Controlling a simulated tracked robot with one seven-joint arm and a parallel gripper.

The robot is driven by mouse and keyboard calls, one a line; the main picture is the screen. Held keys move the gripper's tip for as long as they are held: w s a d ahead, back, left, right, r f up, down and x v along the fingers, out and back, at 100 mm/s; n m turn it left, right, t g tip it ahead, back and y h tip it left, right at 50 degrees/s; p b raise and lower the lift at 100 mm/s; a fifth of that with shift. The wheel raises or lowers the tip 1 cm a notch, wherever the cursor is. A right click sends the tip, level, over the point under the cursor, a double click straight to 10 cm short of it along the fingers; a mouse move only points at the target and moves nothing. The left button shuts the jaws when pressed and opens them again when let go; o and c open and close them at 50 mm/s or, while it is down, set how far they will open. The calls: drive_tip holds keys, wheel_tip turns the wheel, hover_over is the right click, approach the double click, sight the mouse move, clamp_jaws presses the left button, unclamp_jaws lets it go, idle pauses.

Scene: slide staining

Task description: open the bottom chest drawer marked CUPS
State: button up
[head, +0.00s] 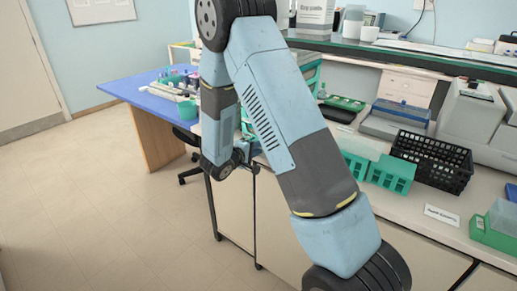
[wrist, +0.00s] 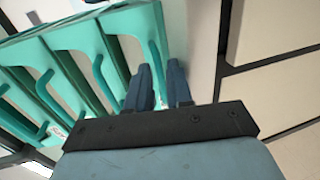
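A teal chest of drawers (wrist: 85,42) fills the upper left of the wrist view, seen very close and tilted, with several fronts and bar-like handles. Small labels on the fronts are too small to read, so I cannot pick out CUPS. My gripper (wrist: 160,72) has its two dark blue fingers close together at the chest's rightmost front. A teal handle bar (wrist: 155,52) runs down into the narrow gap between them. I cannot tell whether the fingers press on it. In the head view my arm hides the gripper and most of the chest.
A bench with beige cabinet fronts (head: 234,208) stands below the chest. A black basket (head: 432,162) and green racks (head: 391,174) stand on the bench to the right. A blue-topped table (head: 140,88) is at the left. The floor (head: 95,180) at the left is clear.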

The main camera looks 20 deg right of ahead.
drive_tip(key=shift+w+d, duration=0.2)
drive_tip(key=shift+d, duration=0.15)
clamp_jaws()
drive_tip(key=shift+f, duration=0.1)
drive_tip(key=shift+s, duration=0.1)
idle(1.1)
